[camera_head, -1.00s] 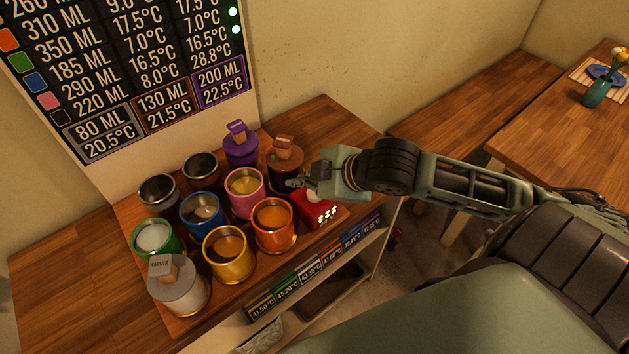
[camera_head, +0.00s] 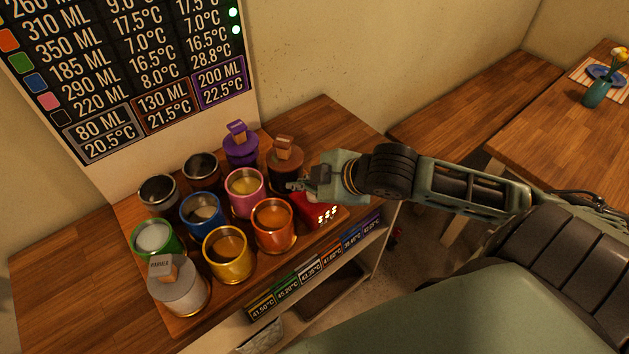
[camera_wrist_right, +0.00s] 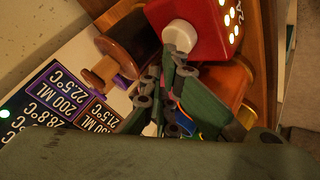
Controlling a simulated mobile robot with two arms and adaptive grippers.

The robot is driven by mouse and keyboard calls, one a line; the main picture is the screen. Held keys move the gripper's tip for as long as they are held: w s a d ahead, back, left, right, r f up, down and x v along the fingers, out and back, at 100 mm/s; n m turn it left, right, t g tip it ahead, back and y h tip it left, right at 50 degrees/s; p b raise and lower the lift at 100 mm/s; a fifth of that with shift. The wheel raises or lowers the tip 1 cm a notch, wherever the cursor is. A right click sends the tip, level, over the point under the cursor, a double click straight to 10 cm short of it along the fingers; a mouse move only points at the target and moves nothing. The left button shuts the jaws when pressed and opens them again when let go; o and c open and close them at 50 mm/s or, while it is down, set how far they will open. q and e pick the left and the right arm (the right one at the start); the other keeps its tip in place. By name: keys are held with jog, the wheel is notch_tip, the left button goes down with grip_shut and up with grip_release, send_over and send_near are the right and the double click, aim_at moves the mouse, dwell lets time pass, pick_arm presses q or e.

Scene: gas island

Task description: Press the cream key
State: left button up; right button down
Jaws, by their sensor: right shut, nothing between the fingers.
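The cream key (camera_wrist_right: 181,35) is a short round knob on the face of a red box (camera_wrist_right: 207,18) in the right wrist view. The red box (camera_head: 325,214), with lit digits on its front, also shows in the head view, where my right gripper hides the key. My right gripper (camera_head: 293,186) comes in from the right over the box, its fingers shut and empty. In the right wrist view its fingertips (camera_wrist_right: 172,54) overlap the key's lower edge; I cannot tell whether they touch it. My left gripper is out of view.
Several coloured mugs stand left of the box, the orange mug (camera_head: 273,225) closest. A brown lidded canister (camera_head: 284,168) and a purple one (camera_head: 240,150) stand behind. A grey canister (camera_head: 180,290) is at front left. A wall board (camera_head: 130,70) stands behind.

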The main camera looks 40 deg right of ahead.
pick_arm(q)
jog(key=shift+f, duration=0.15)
pick_arm(e)
jog(key=shift+f, duration=0.5)
dwell(0.4)
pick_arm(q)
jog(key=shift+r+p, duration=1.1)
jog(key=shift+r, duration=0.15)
pick_arm(e)
jog(key=shift+r, duration=1)
pick_arm(q)
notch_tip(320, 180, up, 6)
jog(key=p, duration=0.5)
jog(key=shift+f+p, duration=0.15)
jog(key=shift+p, duration=0.2)
pick_arm(e)
notch_tip(320, 180, up, 5)
jog(key=shift+f, duration=0.1)
